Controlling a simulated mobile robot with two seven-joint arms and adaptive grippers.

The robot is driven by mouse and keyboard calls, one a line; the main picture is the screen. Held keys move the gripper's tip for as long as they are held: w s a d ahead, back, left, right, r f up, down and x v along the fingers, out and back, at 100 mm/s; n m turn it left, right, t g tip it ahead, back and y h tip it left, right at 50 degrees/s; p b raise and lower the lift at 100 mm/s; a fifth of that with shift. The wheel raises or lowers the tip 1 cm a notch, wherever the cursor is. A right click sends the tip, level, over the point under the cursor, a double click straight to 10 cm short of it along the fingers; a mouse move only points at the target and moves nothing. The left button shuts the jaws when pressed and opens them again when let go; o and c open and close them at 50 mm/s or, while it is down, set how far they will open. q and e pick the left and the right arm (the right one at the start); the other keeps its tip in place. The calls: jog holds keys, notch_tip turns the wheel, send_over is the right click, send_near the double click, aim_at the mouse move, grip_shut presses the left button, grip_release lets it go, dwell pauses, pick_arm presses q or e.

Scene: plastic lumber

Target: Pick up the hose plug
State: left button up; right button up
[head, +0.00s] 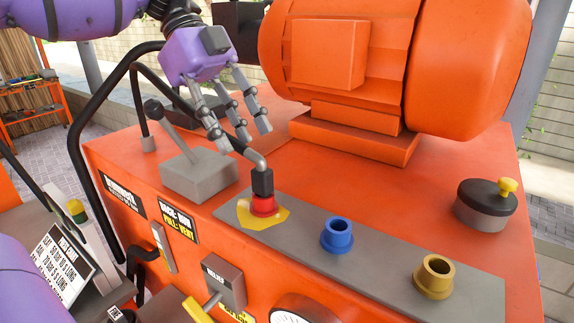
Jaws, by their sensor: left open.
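The hose plug (262,182) is a dark block with a grey elbow on top, standing upright in the red port (263,206). A yellow patch (243,214) lies around the port's base on the grey strip. My left gripper (238,132) hangs above and slightly left of the plug, with its grey fingers spread and pointing down. It holds nothing. The end of the elbow passes behind or close to the fingertips; I cannot tell whether they touch. My right gripper is not in view.
A blue port (337,235) and a brass-coloured port (435,277) stand right of the plug on the grey strip (385,275). A lever box (198,176) is at the left. A large orange motor (340,60) rises behind. A black-capped canister (485,205) stands at right.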

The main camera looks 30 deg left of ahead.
aim_at(257, 167)
pick_arm(q)
jog(key=x, duration=0.5)
jog(key=w+x, duration=0.1)
jog(key=x, duration=0.1)
jog(key=shift+a+f, duration=0.1)
jog(key=shift+f, duration=0.35)
jog(key=shift+s, duration=0.15)
grip_shut()
jog(key=shift+r, duration=0.1)
